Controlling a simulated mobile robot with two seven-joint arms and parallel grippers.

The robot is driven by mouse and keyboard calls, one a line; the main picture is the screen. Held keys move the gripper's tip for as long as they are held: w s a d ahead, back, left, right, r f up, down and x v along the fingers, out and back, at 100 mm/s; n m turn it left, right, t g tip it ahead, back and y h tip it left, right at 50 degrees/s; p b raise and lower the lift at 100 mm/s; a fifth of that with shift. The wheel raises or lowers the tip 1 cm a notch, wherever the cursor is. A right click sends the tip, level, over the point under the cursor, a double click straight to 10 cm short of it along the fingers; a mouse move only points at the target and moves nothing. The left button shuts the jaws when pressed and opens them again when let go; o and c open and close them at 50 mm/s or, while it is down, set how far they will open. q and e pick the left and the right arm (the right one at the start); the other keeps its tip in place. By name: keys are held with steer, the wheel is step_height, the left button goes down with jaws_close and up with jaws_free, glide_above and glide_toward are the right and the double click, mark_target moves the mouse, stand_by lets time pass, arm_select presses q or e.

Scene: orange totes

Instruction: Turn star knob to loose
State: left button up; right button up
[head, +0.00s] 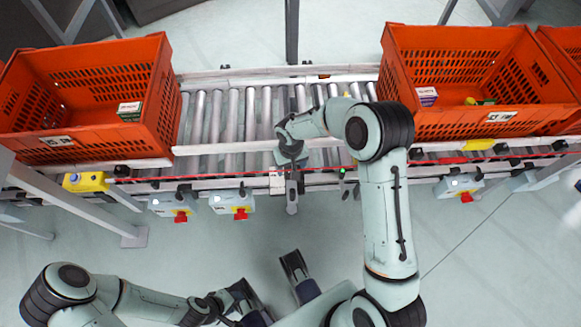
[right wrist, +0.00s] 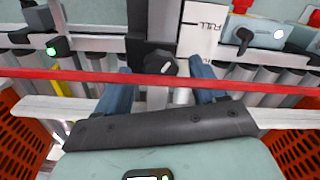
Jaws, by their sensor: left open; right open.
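A black star knob (right wrist: 160,65) with a pale mark shows in the right wrist view, on a dark upright bracket (right wrist: 153,22) beside a white plate lettered FULL (right wrist: 200,28). My right gripper (right wrist: 160,84) is open, its blue fingers on either side of and a little below the knob in the picture; I cannot tell whether they touch it. In the head view my right gripper (head: 291,158) is over the conveyor's near edge, and its arm hides the knob. My left gripper (head: 268,285) is open and empty, low in the head view, away from the conveyor.
Orange totes stand on the roller conveyor (head: 230,115) at left (head: 150,105) and right (head: 400,85), with small boxes inside. A red cord (right wrist: 75,76) crosses near the knob. Control boxes with red buttons (head: 241,214) line the near rail. The floor in front is clear.

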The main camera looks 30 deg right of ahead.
arm_select(q)
steer(key=shift+w+f, duration=0.1)
steer(key=shift+w, duration=0.05)
arm_select(e)
steer(key=shift+f, duration=0.5)
steer(key=c, duration=1.1)
steer(key=shift+o, duration=0.2)
